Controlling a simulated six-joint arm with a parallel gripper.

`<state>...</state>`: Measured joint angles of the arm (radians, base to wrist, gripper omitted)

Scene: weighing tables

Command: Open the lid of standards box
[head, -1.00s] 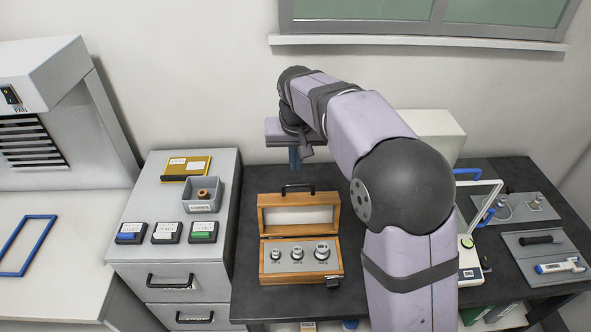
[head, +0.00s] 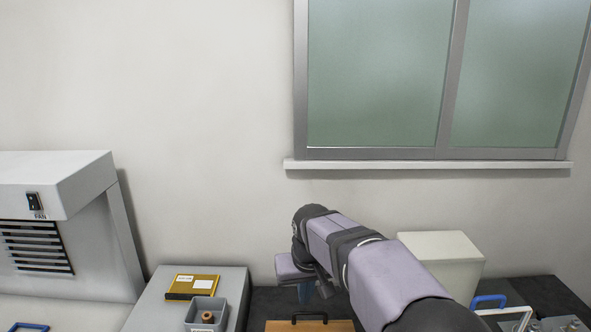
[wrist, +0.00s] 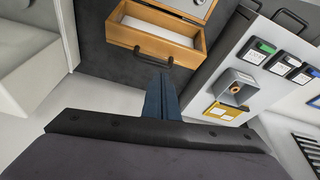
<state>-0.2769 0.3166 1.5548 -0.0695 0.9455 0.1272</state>
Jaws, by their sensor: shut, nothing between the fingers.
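The standards box is a wooden box whose lid (wrist: 187,50) stands open, with its white lining facing up in the wrist view. Its dark handle (wrist: 153,62) is on the lid edge nearer my gripper. Part of the grey insert of the box (wrist: 192,7) shows at the top edge of the wrist view. In the head view only the lid's upper edge (head: 325,326) and handle show at the bottom; the rest is out of frame. My gripper (wrist: 161,78) is shut and empty, its blue fingers close to the handle in the picture; contact cannot be told.
A grey cabinet (head: 158,307) stands left of the box, with a yellow box (head: 192,287) and a grey bin (head: 201,325) on top. A white block-shaped case (head: 447,258) is behind my arm. The wall and window sill (head: 430,167) are behind.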

